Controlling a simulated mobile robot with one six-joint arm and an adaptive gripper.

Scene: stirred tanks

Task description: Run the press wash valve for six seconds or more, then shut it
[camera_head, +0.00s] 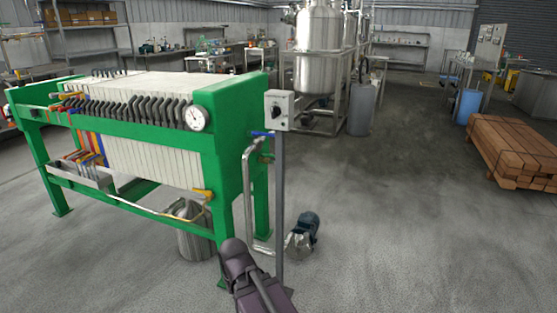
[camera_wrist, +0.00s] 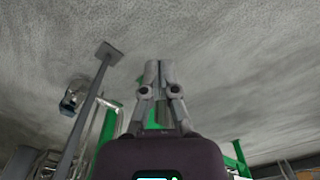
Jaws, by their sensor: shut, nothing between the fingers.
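The green filter press (camera_head: 232,135) stands at left in the head view. A blue valve handle (camera_head: 262,134) sits by the pipe at its right end. A yellow handle (camera_head: 203,193) sits lower on the press; I cannot tell from labels which is the wash valve. In the wrist view my gripper (camera_wrist: 158,66) has its fingers together, empty, with floor behind. In the head view only my arm shows at the bottom centre, below and apart from both handles; the fingers cannot be made out there. The blue handle is not clear in the wrist view.
A grey switch box (camera_head: 279,110) stands on a post (camera_head: 280,200) close to the pipe (camera_head: 249,200). A pump (camera_head: 302,235) and a steel pot (camera_head: 193,232) are on the floor. Steel tanks (camera_head: 318,50) stand behind. A timber stack (camera_head: 515,150) is at right. Floor between is clear.

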